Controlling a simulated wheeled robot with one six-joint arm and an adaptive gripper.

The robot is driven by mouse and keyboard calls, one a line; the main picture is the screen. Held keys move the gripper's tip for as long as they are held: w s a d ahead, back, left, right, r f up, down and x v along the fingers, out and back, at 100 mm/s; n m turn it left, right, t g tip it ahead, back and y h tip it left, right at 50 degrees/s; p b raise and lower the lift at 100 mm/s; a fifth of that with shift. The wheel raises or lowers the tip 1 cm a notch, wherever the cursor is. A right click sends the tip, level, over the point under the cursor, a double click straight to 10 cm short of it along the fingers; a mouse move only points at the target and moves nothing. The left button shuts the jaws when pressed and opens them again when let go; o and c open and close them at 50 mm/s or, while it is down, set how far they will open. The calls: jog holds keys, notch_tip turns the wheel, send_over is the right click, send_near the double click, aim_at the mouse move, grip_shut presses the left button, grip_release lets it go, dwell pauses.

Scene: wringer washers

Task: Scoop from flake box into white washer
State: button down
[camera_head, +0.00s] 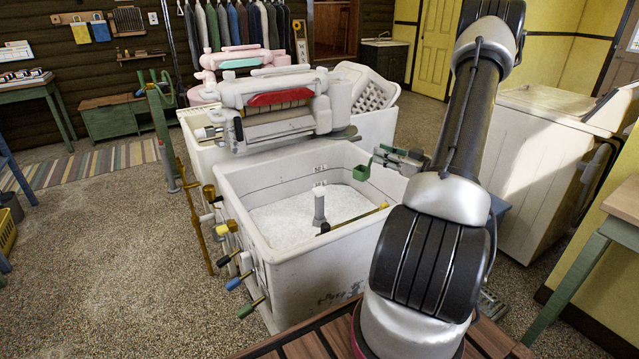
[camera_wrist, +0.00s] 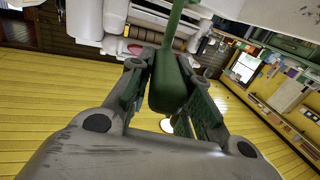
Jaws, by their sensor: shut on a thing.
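The white washer (camera_head: 300,262) stands in the middle of the head view, its open square tub holding white, frothy contents around a grey central post (camera_head: 319,205). My gripper (camera_head: 388,158) is at the tub's far right corner and is shut on a green scoop (camera_head: 362,173). The scoop hangs above or beside the rim; its contents cannot be seen. In the wrist view the scoop's green handle (camera_wrist: 168,85) sits between the two fingers of my gripper (camera_wrist: 177,88). I cannot make out a flake box in either view.
Behind the tub is a wringer with a red bar (camera_head: 278,98) and a second white tub. A white laundry basket (camera_head: 372,95) stands behind right. A white chest (camera_head: 535,140) is at the right. Levers with coloured knobs (camera_head: 243,280) stick out from the washer's left side.

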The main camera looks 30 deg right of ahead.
jog(key=s+d+r, duration=0.2)
jog(key=d+r, duration=0.3)
jog(key=shift+s+d, duration=0.15)
jog(key=shift+s, duration=0.2)
dwell(0.8)
